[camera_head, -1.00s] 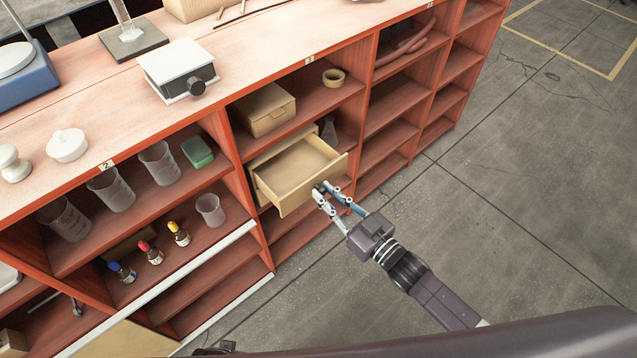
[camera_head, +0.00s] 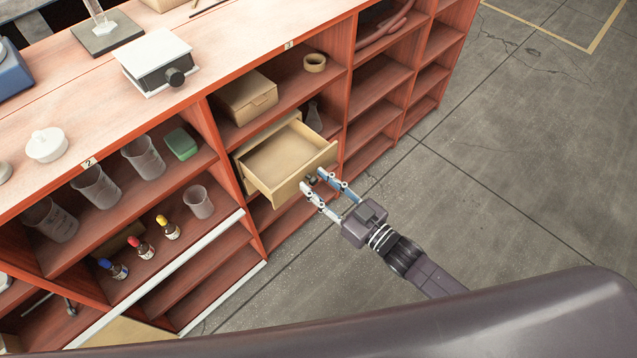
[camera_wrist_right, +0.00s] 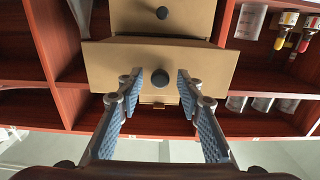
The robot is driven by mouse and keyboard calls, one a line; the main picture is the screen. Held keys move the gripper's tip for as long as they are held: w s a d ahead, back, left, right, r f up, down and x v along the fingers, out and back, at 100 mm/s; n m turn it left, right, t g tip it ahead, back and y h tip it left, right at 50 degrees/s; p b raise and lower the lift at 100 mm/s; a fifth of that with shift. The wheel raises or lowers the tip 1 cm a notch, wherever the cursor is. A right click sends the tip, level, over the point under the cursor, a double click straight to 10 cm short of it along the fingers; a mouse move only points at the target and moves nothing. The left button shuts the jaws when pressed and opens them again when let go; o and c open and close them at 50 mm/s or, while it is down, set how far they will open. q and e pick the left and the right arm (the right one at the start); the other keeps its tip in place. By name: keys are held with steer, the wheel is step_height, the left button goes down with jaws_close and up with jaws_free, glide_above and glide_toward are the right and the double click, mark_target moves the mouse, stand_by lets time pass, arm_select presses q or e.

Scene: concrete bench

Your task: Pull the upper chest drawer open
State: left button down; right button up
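The small tan chest (camera_head: 238,153) stands in a shelf bay. Its upper drawer (camera_head: 268,182) is pulled well out, and its inside looks empty. The drawer's dark round knob (camera_wrist_right: 160,77) is on the front panel. My right gripper (camera_head: 312,180) is in front of the panel, with its two fingers spread. In the right wrist view, the fingertips (camera_wrist_right: 159,84) stand on either side of the knob with a gap to each. A lower drawer with its own knob (camera_wrist_right: 162,12) appears closed; this wrist picture is upside down. My left gripper is not in view.
A cardboard box (camera_head: 247,97) and a tape roll (camera_head: 314,62) sit on the shelf above the chest. A flask (camera_head: 313,117) stands beside the chest. Beakers, a green box (camera_head: 181,144) and small bottles fill the left bays. The floor (camera_head: 500,190) on the right is clear.

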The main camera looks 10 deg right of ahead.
steer(key=v, duration=1.2)
stand_by(0.3)
